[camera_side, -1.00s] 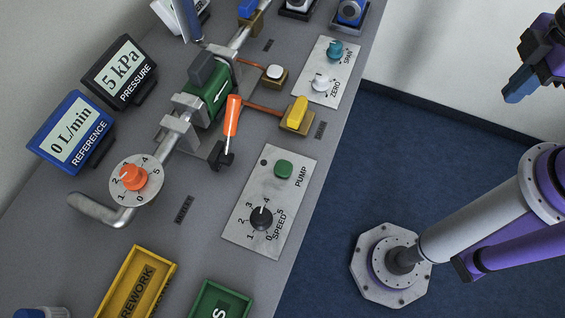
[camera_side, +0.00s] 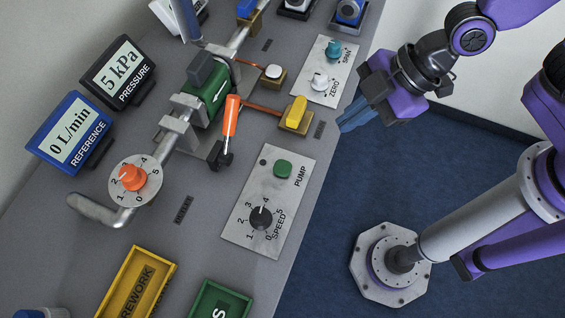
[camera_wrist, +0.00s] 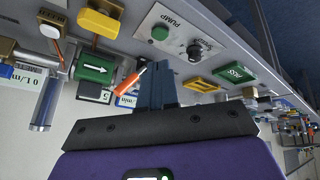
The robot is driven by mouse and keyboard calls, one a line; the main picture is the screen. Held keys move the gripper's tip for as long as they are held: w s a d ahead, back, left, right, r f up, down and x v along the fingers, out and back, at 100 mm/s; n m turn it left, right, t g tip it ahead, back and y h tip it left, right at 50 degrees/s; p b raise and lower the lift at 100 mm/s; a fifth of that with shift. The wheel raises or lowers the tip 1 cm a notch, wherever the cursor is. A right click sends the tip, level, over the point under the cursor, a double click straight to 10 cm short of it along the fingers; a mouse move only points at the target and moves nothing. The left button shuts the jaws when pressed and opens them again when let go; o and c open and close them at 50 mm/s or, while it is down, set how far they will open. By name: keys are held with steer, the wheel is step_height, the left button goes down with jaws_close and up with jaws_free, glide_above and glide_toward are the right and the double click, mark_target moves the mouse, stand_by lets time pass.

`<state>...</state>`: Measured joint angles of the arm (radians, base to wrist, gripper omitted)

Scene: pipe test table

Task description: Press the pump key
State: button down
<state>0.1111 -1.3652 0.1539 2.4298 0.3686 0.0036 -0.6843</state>
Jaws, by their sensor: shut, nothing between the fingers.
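The pump key is a green button (camera_side: 283,169) on a grey panel (camera_side: 247,226) labelled PUMP, above a black SPEED knob (camera_side: 261,217). In the wrist view the fingers (camera_wrist: 156,70) point toward the bench.
A yellow valve handle (camera_side: 296,113), an orange lever (camera_side: 231,116) and a ZERO/SPAN panel (camera_side: 326,72) are near the key. The pressure display (camera_side: 121,70) reads 5 kPa; the reference display (camera_side: 69,132) reads 0 L/min. A yellow REWORK tray (camera_side: 128,262) lies at the front.

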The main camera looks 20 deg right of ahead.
mark_target(287, 168)
steer(key=w+a+f+n+t+y, duration=0.1)
steer(key=w+a+f+n+t, duration=0.1)
steer(key=a, duration=0.8)
steer(key=shift+w+f+t+y, duration=0.15)
steer(key=shift+w+t+y, duration=0.2)
steer(key=shift+t, duration=0.25)
steer(key=shift+d, duration=0.1)
steer(key=shift+f, duration=4.4)
steer(key=shift+f, duration=0.15)
steer(key=shift+f, duration=0.3)
steer(key=shift+f, duration=0.35)
steer(key=shift+r, duration=0.8)
